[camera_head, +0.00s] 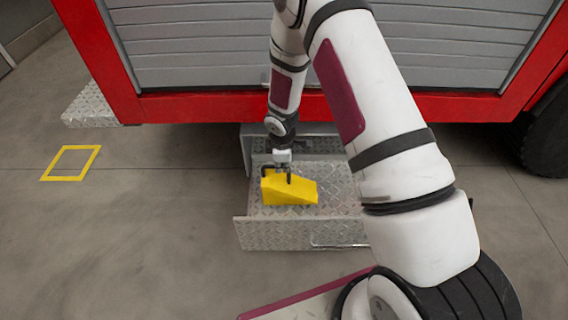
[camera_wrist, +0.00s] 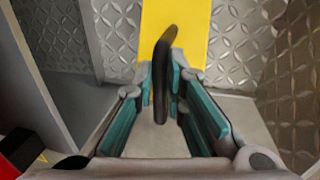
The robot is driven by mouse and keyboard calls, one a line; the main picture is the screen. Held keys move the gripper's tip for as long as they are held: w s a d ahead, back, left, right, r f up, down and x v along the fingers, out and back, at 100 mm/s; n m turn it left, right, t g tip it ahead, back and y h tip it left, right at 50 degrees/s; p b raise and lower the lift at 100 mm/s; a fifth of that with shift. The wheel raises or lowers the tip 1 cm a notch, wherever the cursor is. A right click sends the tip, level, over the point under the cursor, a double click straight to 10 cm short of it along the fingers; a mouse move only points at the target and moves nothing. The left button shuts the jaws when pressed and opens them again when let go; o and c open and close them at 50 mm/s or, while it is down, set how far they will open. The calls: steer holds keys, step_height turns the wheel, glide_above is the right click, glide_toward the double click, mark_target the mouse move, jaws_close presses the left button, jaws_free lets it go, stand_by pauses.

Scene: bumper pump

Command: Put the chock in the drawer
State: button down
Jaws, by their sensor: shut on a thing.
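The yellow wedge-shaped chock (camera_head: 290,191) has a dark handle, which shows between my finger pads in the wrist view. My gripper (camera_head: 278,172) points down and is shut on this handle; the gripper also fills the lower wrist view (camera_wrist: 163,88). The chock's yellow body shows at the top of the wrist view (camera_wrist: 192,30). The metal tread-plate drawer (camera_head: 280,236) is pulled out below the truck's red sill. The chock is over the drawer's inside, in line with its floor. I cannot tell whether it touches the floor. My arm hides the drawer's right part.
The red truck side (camera_head: 200,107) with a grey roller shutter (camera_head: 190,50) stands behind the drawer. A tread-plate step (camera_head: 92,105) is at left and a black tyre (camera_head: 545,135) at right. A yellow square outline (camera_head: 70,177) marks the clear floor at left.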

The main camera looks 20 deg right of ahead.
steer(key=shift+w+f+b, duration=0.1)
steer(key=shift+f+b, duration=0.4)
steer(key=shift+f, duration=0.45)
steer(key=c, duration=2.1)
jaws_free()
steer(key=shift+f, duration=0.2)
steer(key=o, duration=0.5)
steer(key=shift+c, duration=0.2)
steer(key=shift+r, duration=0.1)
